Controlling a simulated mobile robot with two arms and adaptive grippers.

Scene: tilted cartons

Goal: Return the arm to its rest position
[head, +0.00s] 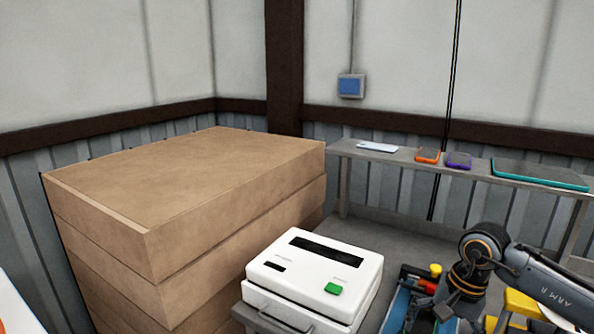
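My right arm (548,285), marked "ARM R", comes in from the right edge. It bends at a dark joint with orange rings (484,247) and points down toward a blue container at the bottom edge. Its lower end, around the gripper, is small, dark and partly cut off, so I cannot make out the fingers or whether they hold anything. My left arm and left gripper are not in view.
Stacked brown cartons (190,185) stand at left. A white machine with a green button (318,272) sits beside them. The blue container (398,310) holds red, yellow and dark items. A grey shelf (400,156) carries several flat devices along the wall.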

